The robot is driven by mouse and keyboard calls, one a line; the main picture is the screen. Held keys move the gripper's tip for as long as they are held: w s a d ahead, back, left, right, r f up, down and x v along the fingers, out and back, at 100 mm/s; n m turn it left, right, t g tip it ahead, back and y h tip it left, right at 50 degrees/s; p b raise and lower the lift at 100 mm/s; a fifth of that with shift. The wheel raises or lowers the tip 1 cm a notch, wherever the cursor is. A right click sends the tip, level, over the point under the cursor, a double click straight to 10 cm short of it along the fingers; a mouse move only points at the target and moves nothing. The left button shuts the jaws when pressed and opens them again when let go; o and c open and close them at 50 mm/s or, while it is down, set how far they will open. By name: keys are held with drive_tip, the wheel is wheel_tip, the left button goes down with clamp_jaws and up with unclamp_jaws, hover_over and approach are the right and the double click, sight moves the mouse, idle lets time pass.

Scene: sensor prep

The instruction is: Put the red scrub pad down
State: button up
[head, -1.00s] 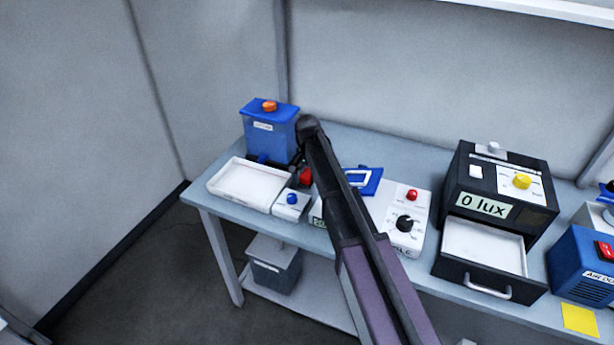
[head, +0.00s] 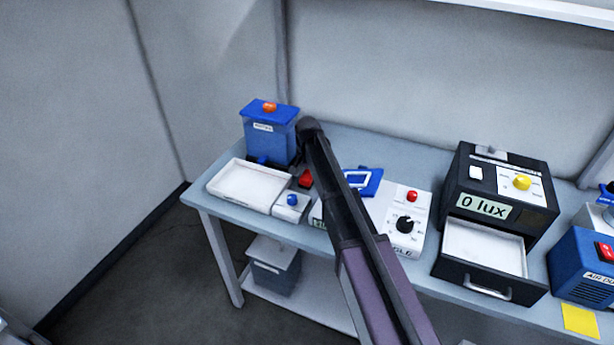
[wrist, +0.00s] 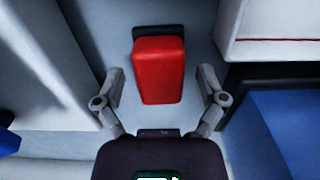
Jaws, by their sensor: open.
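The red scrub pad (wrist: 158,70) lies on the bench top in the wrist view, with a black piece at its far end. My gripper (wrist: 160,84) is open, its two fingers spread to either side of the pad with a gap on each side. In the head view the pad (head: 306,178) shows between the blue tank and the small blue-knobbed box. My gripper is hidden behind my arm in that view.
A white tray (head: 218,189) is left of the pad, and the blue tank (head: 270,141) stands behind. The blue-knobbed box (head: 291,209) is in front. A white dial unit (head: 404,238) and a black box with an open drawer (head: 482,285) stand right.

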sight(307, 175)
wheel_tip(307, 175, up, 12)
drive_tip(key=p, duration=1.2)
idle(0.9)
